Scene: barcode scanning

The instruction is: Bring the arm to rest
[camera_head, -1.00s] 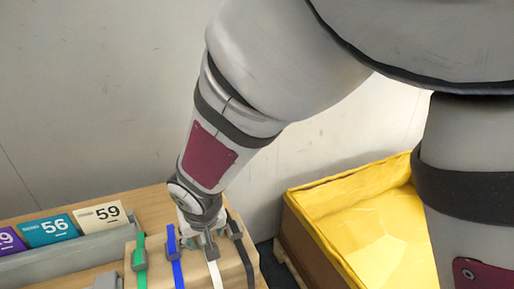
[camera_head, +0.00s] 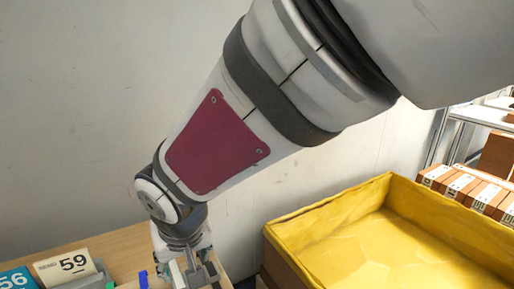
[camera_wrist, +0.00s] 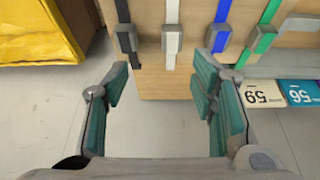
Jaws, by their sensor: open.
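My arm crosses the head view from the upper right to the lower left, with my gripper (camera_head: 190,275) low at the bottom edge, partly cut off. In the wrist view my gripper (camera_wrist: 160,95) is open and empty, its teal finger pads apart. Between and beyond the fingers is a wooden stand carrying a black strap (camera_wrist: 126,40), a white strap (camera_wrist: 172,40), a blue strap (camera_wrist: 220,38) and a green strap (camera_wrist: 264,38), each with a grey clip. In the wrist view the stand lies ahead of the fingertips; whether they touch it I cannot tell.
A cream card numbered 59 (camera_head: 68,266) and a teal card numbered 56 (camera_head: 16,279) stand in a grey holder at lower left. A yellow-lined bin (camera_head: 295,222) is right of my gripper. Shelves with brown boxes (camera_head: 450,182) stand at far right. A plain wall is behind.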

